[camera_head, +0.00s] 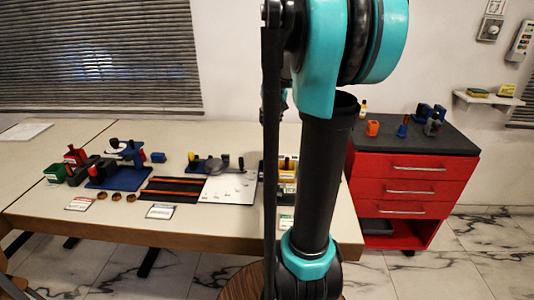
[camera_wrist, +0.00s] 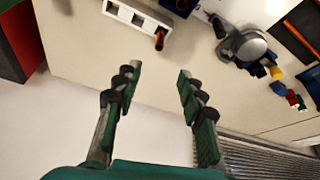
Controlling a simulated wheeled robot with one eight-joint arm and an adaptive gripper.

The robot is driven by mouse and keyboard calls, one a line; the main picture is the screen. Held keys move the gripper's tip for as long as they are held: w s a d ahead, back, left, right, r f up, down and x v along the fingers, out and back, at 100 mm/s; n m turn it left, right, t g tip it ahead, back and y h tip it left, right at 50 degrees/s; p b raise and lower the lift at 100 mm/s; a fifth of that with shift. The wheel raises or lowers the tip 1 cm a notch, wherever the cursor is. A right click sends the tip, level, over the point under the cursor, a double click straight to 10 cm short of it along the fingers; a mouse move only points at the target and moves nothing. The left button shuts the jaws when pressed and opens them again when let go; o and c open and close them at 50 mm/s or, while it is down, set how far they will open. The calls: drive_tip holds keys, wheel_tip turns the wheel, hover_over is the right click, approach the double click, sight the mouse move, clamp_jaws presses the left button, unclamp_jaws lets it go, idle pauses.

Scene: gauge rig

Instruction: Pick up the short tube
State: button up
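In the wrist view a copper-coloured tube (camera_wrist: 160,40) stands at one end of a white block (camera_wrist: 141,19) with dark square openings. It looks short, but I cannot tell for certain that it is the short tube. My gripper (camera_wrist: 156,76) is open and empty, with its two fingers wide apart. In this view the tube appears beyond the fingertips, roughly between them and apart from both. In the head view my arm covers the middle of the scene, and my gripper and the tube cannot be made out.
A grey round-headed device (camera_wrist: 246,46) stands right of the block. The table (camera_head: 120,217) carries a blue-based fixture (camera_head: 122,180), a white sheet (camera_head: 228,190) and several small parts. A red drawer cabinet (camera_head: 405,187) stands at the right. Bare tabletop lies around the block.

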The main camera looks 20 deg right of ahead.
sight(268, 145)
drive_tip(key=x, duration=1.7)
drive_tip(key=shift+w+d, duration=0.1)
drive_tip(key=shift+w, duration=0.15)
drive_tip(key=shift+c, duration=0.5)
clamp_jaws()
